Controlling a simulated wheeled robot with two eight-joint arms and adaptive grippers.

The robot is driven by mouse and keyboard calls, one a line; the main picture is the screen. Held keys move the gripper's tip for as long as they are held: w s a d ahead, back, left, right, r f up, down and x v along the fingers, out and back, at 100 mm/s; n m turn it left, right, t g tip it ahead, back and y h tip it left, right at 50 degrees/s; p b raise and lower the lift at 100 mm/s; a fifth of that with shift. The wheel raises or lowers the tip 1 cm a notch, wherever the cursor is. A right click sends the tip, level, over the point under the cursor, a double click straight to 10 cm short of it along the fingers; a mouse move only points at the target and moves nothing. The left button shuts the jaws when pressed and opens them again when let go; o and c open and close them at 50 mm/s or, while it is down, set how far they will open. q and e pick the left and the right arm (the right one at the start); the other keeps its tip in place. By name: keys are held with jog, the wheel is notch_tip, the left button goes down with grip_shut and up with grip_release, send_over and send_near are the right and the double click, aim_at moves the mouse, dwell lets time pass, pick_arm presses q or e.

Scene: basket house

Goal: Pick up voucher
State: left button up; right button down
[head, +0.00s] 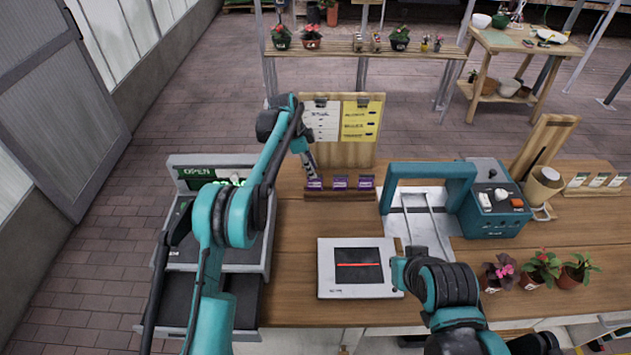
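The likely vouchers are small purple cards standing in a row in a wooden holder at the back of the counter. There is a left card (315,184), a middle card (340,183) and a right card (365,182). My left gripper (313,172) points down just above and behind the left card, with its tips close to the card's top edge. Its fingers are too small to show whether they are open or whether they touch the card. My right arm comes in at the lower right, and its gripper cannot be made out.
A wooden board (348,154) with price sheets stands behind the holder. A cash register (220,235) is at left, a white flat device (358,285) in front. A teal machine (491,215), potted plants (541,268) and a cup (543,185) fill the right. Bare counter (300,235) lies in between.

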aim_at(318, 182)
pick_arm(q)
jog(key=b+x, duration=0.1)
jog(key=x, duration=0.6)
jog(key=shift+s+d+f, duration=0.1)
jog(key=shift+d+f, duration=0.1)
jog(key=shift+f, duration=0.15)
grip_shut()
